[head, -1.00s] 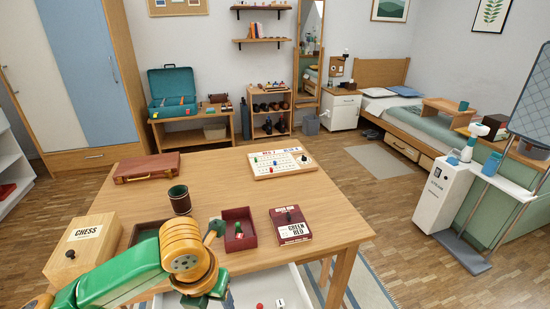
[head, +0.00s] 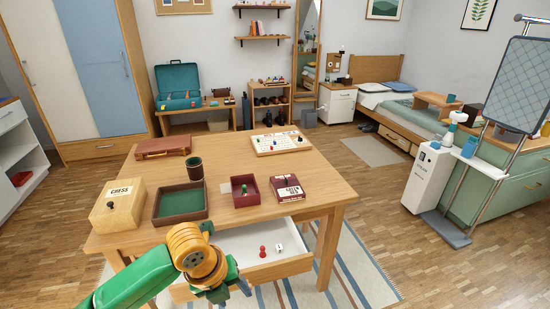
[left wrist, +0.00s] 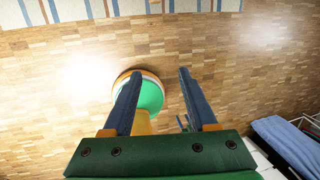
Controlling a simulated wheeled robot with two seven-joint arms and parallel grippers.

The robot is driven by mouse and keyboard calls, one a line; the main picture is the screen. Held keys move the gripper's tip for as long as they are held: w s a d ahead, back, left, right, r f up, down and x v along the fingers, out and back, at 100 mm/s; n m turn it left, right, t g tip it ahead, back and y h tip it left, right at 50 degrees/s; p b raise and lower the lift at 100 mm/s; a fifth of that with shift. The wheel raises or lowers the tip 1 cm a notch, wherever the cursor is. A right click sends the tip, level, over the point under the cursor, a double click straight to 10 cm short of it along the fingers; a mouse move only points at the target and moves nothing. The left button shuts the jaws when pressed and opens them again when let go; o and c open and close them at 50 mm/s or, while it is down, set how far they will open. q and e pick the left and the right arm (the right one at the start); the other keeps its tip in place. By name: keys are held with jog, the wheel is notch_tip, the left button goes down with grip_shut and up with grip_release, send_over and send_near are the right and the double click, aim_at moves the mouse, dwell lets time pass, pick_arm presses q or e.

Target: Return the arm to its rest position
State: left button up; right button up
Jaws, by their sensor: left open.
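My left gripper (head: 226,290) is in front of the wooden table, beside the open white drawer (head: 240,245), with my green and orange arm coming in from the lower left. In the left wrist view its two dark blue fingers (left wrist: 158,80) stand apart with nothing between them. They point at the wooden floor (left wrist: 215,60). A red pawn (head: 262,252) and a white die (head: 279,248) lie in the drawer. My right gripper is not in view.
On the table (head: 230,160) stand a chess box (head: 118,215), a green-lined tray (head: 180,212), a dice cup (head: 194,171), a small red box (head: 236,200), a card box (head: 289,187), a game board (head: 280,150) and a brown case (head: 163,147). A striped rug (head: 350,270) lies below.

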pick_arm(q)
jog(key=w+f+n+t+h, duration=0.1)
jog(key=w+f+n, duration=0.2)
jog(key=f+n, duration=0.8)
jog(key=s+a+f+n+y, duration=0.1)
jog(key=s+a+f+n, duration=0.2)
jog(key=f+n, duration=0.3)
jog(key=s+a+f+n, duration=0.3)
jog(key=f+n, duration=0.1)
jog(key=f, duration=0.5)
jog(key=s+a+f+n+g+y, duration=0.1)
jog(key=s+f+n, duration=0.3)
jog(key=s, duration=1)
jog(key=s+a+f+n+g+y, duration=0.1)
jog(key=s+a+f+n, duration=0.2)
jog(key=s, duration=1.1)
notch_tip(320, 180, down, 4)
jog(key=shift+s+f+n, duration=0.2)
jog(key=shift+n, duration=0.8)
